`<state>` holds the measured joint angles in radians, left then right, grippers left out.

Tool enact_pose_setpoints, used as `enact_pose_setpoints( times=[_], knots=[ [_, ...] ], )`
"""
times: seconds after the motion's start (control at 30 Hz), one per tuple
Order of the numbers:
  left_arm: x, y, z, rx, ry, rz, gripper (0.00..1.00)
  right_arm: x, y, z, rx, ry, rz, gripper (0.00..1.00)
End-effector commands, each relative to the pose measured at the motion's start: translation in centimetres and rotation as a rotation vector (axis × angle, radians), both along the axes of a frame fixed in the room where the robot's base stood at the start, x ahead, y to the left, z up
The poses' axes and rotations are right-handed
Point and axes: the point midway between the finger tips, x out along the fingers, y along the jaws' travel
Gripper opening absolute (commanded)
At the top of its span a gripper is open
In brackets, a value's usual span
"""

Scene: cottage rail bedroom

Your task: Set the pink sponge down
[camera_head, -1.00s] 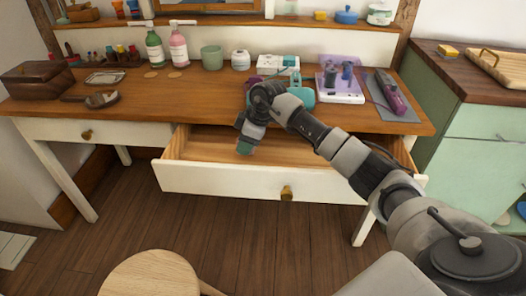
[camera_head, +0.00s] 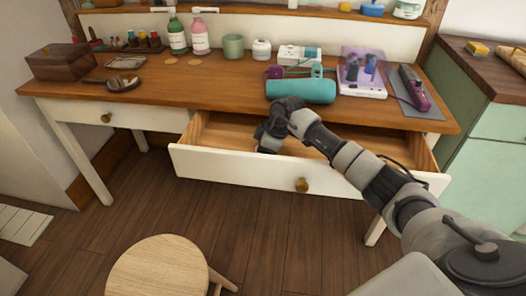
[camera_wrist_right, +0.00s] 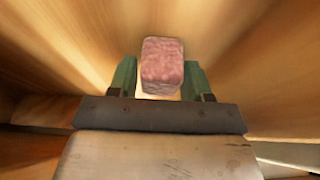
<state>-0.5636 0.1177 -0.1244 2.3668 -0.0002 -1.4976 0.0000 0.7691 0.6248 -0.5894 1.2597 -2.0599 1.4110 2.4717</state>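The pink sponge (camera_wrist_right: 162,62) shows in the right wrist view as a small rough block between the two green fingers of my right gripper (camera_wrist_right: 160,76). The fingers sit close on both sides of it and look shut on it. In the head view my right arm reaches down into the open drawer (camera_head: 235,168), and the wrist end is inside it behind the white front. The fingertips and the sponge are hidden there. I cannot tell whether the sponge touches the drawer floor. My left gripper is in neither view.
The wooden desk top (camera_head: 215,85) above the drawer holds a teal cylindrical case (camera_head: 300,91), a green cup (camera_head: 233,46), bottles and a wooden box (camera_head: 60,62). A round stool (camera_head: 158,268) stands in front. A green cabinet (camera_head: 490,150) is at right.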

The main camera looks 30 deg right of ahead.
Motion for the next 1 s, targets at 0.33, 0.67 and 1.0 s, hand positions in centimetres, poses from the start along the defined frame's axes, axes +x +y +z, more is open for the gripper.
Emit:
enact_pose_setpoints(
  times=[0.33, 0.67, 1.0],
  knots=[
    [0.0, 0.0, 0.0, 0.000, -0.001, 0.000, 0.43, 0.0, 0.0, 0.1, 0.000, 0.000, 0.000, 0.63],
    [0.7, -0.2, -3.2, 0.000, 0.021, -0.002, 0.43, -0.9, -1.4, 4.4, -0.002, -0.004, -0.001, 0.63],
    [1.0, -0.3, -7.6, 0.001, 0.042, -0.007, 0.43, -2.4, -3.3, 10.1, -0.001, -0.002, 0.000, 0.63]
  ],
)
